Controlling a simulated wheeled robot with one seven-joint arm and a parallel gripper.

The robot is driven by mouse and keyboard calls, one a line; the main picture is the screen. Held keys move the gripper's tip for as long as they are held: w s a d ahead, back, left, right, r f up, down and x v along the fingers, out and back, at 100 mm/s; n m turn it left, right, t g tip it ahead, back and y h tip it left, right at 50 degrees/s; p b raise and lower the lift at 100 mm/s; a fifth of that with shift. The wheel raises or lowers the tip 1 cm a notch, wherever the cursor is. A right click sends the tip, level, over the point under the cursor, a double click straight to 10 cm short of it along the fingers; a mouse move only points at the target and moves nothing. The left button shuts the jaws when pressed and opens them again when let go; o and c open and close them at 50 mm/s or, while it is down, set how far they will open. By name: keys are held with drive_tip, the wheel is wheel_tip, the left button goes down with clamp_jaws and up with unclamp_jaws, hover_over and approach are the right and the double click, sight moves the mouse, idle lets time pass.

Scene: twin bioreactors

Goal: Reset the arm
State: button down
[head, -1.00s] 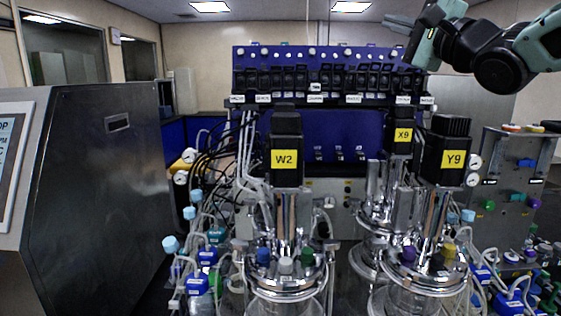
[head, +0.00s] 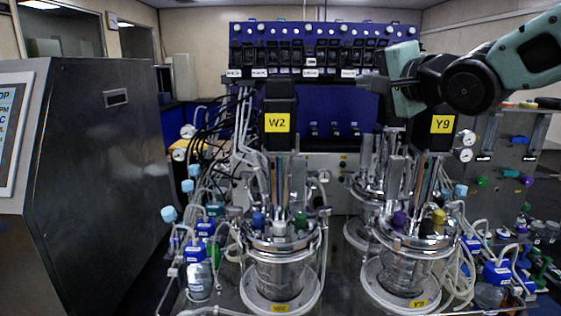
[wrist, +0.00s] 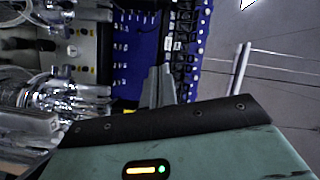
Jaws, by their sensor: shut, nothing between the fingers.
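My gripper (head: 368,84) is at the right of the head view, at the end of my raised arm. Its dark fingers point left and are shut, with nothing between them. In the picture it covers the motor behind the right vessel and the lower right of the blue rack. In the wrist view, its grey finger (wrist: 158,88) stands up beyond the green gripper body, against the blue rack seen sideways. No touch with anything is visible.
Bioreactors W2 (head: 278,255) and Y9 (head: 405,258) stand below, with tall black motors and tubing. The blue rack (head: 320,45) is behind. A grey cabinet (head: 95,180) fills the left. A valve panel (head: 505,165) stands at the right.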

drive_tip(key=s+a+f+n+g+h+b, duration=0.1)
drive_tip(key=s+a+f+n+g+b, duration=0.15)
drive_tip(key=s+f, duration=0.45)
drive_tip(key=s+a+f+n+g+h+b, duration=0.1)
drive_tip(key=s+f+n+g, duration=0.2)
drive_tip(key=f, duration=0.7)
drive_tip(key=s+a+f+n+g+h+b, duration=0.1)
drive_tip(key=s+a+f+n+g, duration=0.2)
drive_tip(key=f, duration=0.6)
drive_tip(key=s+d+f+n+g+h+b, duration=0.1)
drive_tip(key=s+d+f+n+g+b, duration=0.1)
drive_tip(key=s+f, duration=0.4)
drive_tip(key=s+d+f+n+g+h+b, duration=0.1)
drive_tip(key=s+f+n+g, duration=0.4)
drive_tip(key=s, duration=1)
drive_tip(key=shift+d+f+n+h+b, duration=0.35)
drive_tip(key=shift+d+f+n+h, duration=0.35)
drive_tip(key=shift+n, duration=0.25)
drive_tip(key=shift+a, duration=0.1)
